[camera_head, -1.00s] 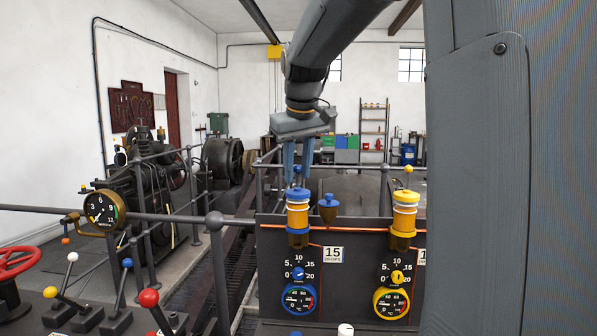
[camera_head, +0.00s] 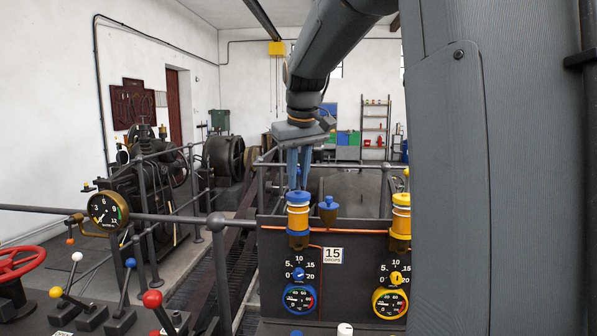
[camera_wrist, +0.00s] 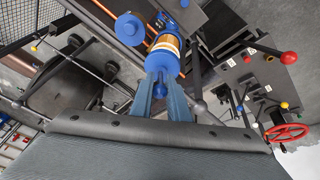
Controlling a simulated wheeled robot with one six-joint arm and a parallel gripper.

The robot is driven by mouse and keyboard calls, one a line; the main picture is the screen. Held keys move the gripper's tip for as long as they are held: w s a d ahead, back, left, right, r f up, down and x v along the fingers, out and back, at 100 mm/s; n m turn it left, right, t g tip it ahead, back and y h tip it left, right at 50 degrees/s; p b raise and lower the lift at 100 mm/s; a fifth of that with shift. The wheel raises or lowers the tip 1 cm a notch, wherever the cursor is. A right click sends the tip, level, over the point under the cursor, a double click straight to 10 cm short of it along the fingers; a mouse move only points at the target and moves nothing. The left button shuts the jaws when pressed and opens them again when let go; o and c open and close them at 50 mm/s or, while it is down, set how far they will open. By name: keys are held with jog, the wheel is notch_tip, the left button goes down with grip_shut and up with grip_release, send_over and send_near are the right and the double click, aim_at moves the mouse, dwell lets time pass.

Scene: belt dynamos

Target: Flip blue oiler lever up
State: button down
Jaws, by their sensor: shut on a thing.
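In the wrist view, the oiler (camera_wrist: 165,47) lies just beyond my fingertips. My gripper (camera_head: 298,186) points down over the top of the oiler. In the wrist view, my gripper (camera_wrist: 161,80) has its blue-grey fingers closed together at the cap, shut on the small lever there.
A yellow oiler (camera_head: 401,215) stands to the right, partly behind my arm. A small blue pot (camera_head: 328,204) is close beside the blue oiler. Grey railings (camera_head: 216,262) and a gauge (camera_head: 107,210) are at left. Several ball-topped levers and a red handwheel (camera_head: 20,262) stand front left.

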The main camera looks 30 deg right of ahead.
jog(key=shift+w+d+r+g+y+p, duration=0.25)
jog(key=shift+g+y+p, duration=0.4)
jog(key=shift+p, duration=1.6)
jog(key=shift+g+p, duration=0.25)
jog(key=shift+p, duration=0.1)
jog(key=shift+w+f, duration=0.1)
jog(key=shift+f, duration=0.05)
jog(key=c, duration=1.9)
grip_release()
jog(key=shift+o, duration=0.2)
jog(key=shift+s+r+b, duration=0.2)
jog(key=shift+r+b, duration=0.1)
jog(key=shift+r, duration=1)
jog(key=shift+s+r+b, duration=0.2)
jog(key=shift+r+b, duration=0.15)
jog(key=shift+r, duration=0.9)
jog(key=shift+s+r+b, duration=0.2)
jog(key=shift+r+b, duration=0.1)
jog(key=shift+r, duration=1)
